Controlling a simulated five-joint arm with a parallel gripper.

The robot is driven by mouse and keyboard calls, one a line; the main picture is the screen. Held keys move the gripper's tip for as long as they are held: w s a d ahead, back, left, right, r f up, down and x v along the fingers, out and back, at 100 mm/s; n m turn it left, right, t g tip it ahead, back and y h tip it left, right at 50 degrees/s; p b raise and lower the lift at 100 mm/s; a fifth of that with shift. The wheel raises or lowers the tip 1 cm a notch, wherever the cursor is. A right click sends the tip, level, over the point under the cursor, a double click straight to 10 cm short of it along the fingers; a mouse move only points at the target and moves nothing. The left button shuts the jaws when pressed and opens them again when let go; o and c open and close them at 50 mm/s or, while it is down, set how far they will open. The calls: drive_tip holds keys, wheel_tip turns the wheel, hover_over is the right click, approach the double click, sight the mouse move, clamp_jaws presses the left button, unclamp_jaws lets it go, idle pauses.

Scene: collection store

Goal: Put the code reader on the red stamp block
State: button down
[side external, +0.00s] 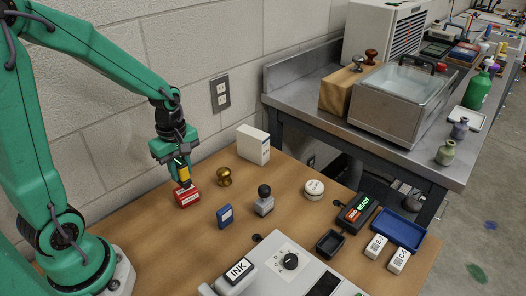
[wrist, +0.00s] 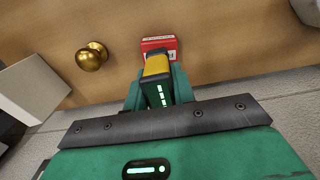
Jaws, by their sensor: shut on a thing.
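The code reader (side external: 182,173) is yellow and black with small green lights, and it also shows in the wrist view (wrist: 156,68). My gripper (side external: 178,169) is shut on it and points down at the left of the wooden table. The red stamp block (side external: 187,197) has a white label and lies directly below the reader. In the wrist view the red block (wrist: 160,43) shows just beyond the reader's far end. The reader's lower end is at or very near the block's top; I cannot tell whether they touch.
A brass knob (side external: 224,176) stands right of the red block, with a white box (side external: 253,144) behind it. A blue block (side external: 224,216) and a grey stamp with a black knob (side external: 264,202) stand nearer the front. The wall is close behind my gripper.

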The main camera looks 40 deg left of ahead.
drive_tip(key=shift+f, duration=0.7)
drive_tip(key=shift+f, duration=0.1)
drive_tip(key=c, duration=1.2)
unclamp_jaws()
drive_tip(key=shift+o, duration=0.2)
wheel_tip(320, 180, up, 12)
drive_tip(key=shift+r, duration=0.15)
